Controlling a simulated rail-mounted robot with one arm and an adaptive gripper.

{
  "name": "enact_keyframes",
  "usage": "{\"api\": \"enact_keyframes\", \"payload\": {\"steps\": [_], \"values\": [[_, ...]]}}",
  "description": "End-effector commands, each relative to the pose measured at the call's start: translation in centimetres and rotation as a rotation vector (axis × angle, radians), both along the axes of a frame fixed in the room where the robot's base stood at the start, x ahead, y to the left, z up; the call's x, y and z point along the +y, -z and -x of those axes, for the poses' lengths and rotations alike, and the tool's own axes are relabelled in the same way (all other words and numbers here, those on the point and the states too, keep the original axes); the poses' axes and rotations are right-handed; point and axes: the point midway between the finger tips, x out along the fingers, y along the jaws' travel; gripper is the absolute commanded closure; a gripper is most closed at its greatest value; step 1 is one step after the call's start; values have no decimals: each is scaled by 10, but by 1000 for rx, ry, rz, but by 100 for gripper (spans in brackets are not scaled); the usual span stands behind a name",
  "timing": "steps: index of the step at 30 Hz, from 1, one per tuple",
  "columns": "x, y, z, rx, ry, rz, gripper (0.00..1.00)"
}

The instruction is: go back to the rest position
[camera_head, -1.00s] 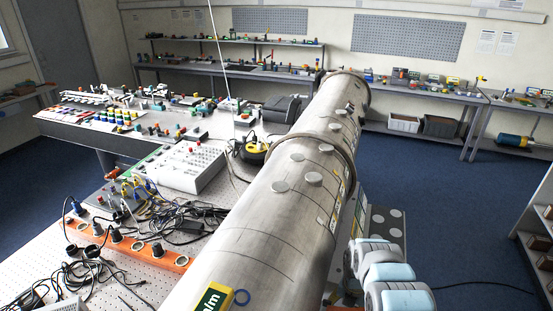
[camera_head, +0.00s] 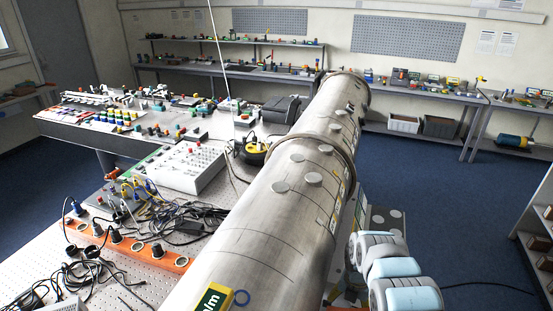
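My arm (camera_head: 390,268), with white and light blue links, shows at the lower right of the head camera view, on the right side of the large metal pipe (camera_head: 262,240). My gripper is not visible in this view, so its state is hidden. The pipe runs from the bottom centre back toward the far tables, with several round discs and a raised band on its surface.
A perforated table left of the pipe holds an orange power strip (camera_head: 128,246), loose black cables (camera_head: 190,222) and a white box with knobs (camera_head: 186,167). Benches with small parts line the back wall. Blue floor (camera_head: 460,220) is open at the right, crossed by a black cable.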

Motion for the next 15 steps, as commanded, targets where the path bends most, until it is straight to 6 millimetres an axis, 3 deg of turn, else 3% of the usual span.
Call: {"api": "enact_keyframes", "payload": {"steps": [3,15], "values": [[2,20,1,6,-1,-4,13],[2,68,0,0,-2,-2,13]]}}
